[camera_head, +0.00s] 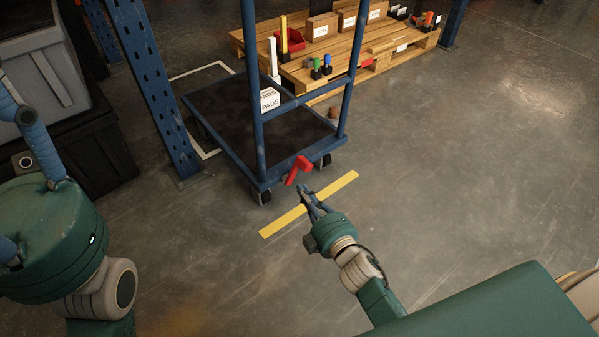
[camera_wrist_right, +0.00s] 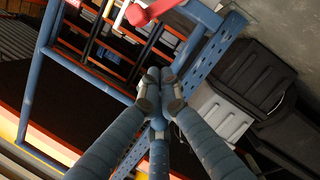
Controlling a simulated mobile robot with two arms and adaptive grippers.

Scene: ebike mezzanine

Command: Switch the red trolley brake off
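The red trolley brake (camera_head: 298,169) is a bent red lever at the near end of the blue trolley (camera_head: 258,185), below its handle frame. It also shows at the top of the right wrist view (camera_wrist_right: 150,11). My right gripper (camera_head: 304,188) is just in front of and slightly below the brake in the head view, with a small gap seeming to separate them. Its blue fingers (camera_wrist_right: 160,76) are together and hold nothing. My left gripper (camera_head: 36,140) is only partly in view at the left edge, large and close; its fingertips are cut off.
A yellow floor strip (camera_head: 310,203) lies under my right gripper. A white box (camera_head: 269,99) sits on the trolley deck. A wooden pallet (camera_head: 375,57) with boxes and tools stands behind. A blue rack post (camera_head: 160,95) stands left. Floor at right is clear.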

